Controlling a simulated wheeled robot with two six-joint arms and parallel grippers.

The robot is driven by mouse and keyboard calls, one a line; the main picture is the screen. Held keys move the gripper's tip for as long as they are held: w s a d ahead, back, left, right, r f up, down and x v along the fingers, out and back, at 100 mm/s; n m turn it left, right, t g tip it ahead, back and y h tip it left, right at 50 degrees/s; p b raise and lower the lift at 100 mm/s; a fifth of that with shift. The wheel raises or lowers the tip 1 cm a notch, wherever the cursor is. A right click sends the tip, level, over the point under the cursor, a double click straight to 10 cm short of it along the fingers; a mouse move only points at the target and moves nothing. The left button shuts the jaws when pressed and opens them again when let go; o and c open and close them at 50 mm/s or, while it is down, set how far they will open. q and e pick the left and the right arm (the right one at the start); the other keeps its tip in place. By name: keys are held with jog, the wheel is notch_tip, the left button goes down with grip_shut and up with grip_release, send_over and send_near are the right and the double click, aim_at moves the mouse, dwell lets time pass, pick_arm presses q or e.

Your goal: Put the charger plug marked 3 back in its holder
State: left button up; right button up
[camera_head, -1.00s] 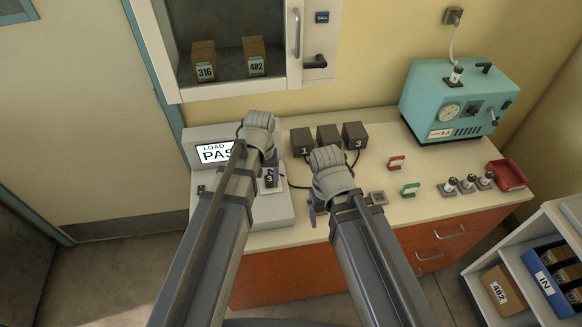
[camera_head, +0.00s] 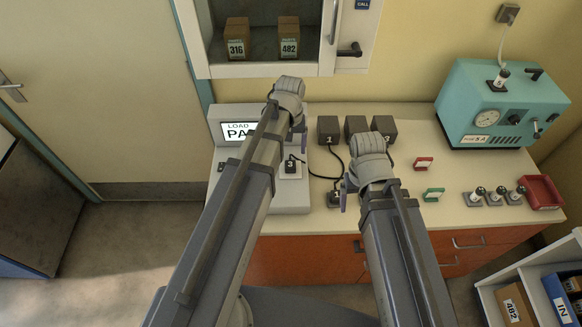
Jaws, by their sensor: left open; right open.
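The charger plug marked 3 (camera_head: 290,164) stands upright on the pale pad of the load tester (camera_head: 286,195), whose screen is partly covered by my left arm. My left gripper (camera_head: 299,132) is open, above and behind the plug and apart from it. My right gripper (camera_head: 367,182) is open over the bench front, right of the tester; its fingers are mostly hidden by its own wrist. The charger box marked 3 (camera_head: 381,130) stands at the back, rightmost of three. A dark holder (camera_head: 333,199) shows left of my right gripper. The holder for plug 3 cannot be made out clearly.
Charger box 1 (camera_head: 328,130) and a middle box (camera_head: 355,126) have cables on the bench. Red (camera_head: 423,163) and green (camera_head: 433,194) card stands, several small knobbed fittings (camera_head: 497,195), a red tray (camera_head: 543,192) and a teal machine (camera_head: 503,105) are to the right.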

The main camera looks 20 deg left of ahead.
aim_at(290, 164)
pick_arm(q)
notch_tip(290, 164, down, 8)
jog(key=b, duration=0.8)
jog(key=shift+f, duration=0.2)
pick_arm(e)
notch_tip(290, 164, down, 8)
jog(key=shift+f, duration=0.25)
pick_arm(q)
jog(key=shift+c, duration=0.3)
pick_arm(e)
jog(key=shift+r, duration=0.1)
pick_arm(q)
grip_shut()
jog(key=shift+r+p, duration=0.25)
jog(key=shift+p, duration=0.05)
pick_arm(e)
jog(key=shift+r, duration=0.15)
pick_arm(q)
jog(key=shift+r+p, duration=2.85)
pick_arm(e)
jog(key=shift+r, duration=2.85)
